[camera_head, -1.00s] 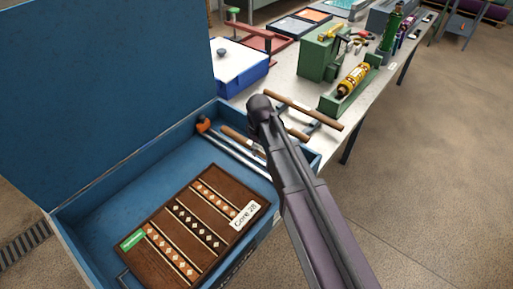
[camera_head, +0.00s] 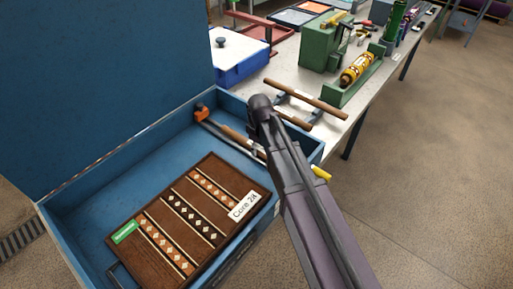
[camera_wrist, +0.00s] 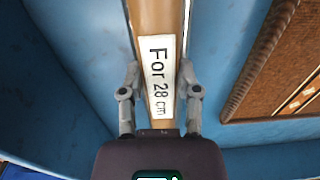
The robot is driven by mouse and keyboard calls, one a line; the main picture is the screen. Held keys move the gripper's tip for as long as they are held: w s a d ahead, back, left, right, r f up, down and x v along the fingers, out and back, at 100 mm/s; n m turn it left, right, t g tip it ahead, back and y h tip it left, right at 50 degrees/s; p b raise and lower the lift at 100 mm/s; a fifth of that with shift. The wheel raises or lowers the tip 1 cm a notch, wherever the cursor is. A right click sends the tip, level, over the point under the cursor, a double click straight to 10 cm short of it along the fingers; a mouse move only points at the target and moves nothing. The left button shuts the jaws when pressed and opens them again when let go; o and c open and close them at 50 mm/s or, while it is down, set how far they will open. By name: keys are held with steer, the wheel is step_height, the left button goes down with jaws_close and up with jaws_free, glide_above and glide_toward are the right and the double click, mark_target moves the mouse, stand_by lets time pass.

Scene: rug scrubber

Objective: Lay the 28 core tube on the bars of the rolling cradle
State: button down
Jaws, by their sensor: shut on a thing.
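The core tube (camera_wrist: 158,18) is brown and bears a white label reading "For 28 cm". In the wrist view my gripper (camera_wrist: 160,68) has a finger on either side of it and is shut on it. In the head view part of the tube (camera_head: 236,137) shows over the blue case, and my arm hides the grip. A yellow tip shows right of my arm; I cannot tell whether it belongs to the tube. The rolling cradle, with two brown bars (camera_head: 306,99), stands on the grey table beyond my arm. Its bars look empty.
The open blue case (camera_head: 165,150) holds a patterned brown rug (camera_head: 180,225) tagged "Core 28" and an orange-headed tool (camera_head: 201,113). A blue-white box (camera_head: 238,62), a green cradle with a yellow roll (camera_head: 357,70) and a green machine (camera_head: 320,48) flank the cradle.

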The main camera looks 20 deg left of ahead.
steer(key=shift+f, duration=0.1)
stand_by(0.3)
steer(key=shift+c, duration=1.2)
jaws_free()
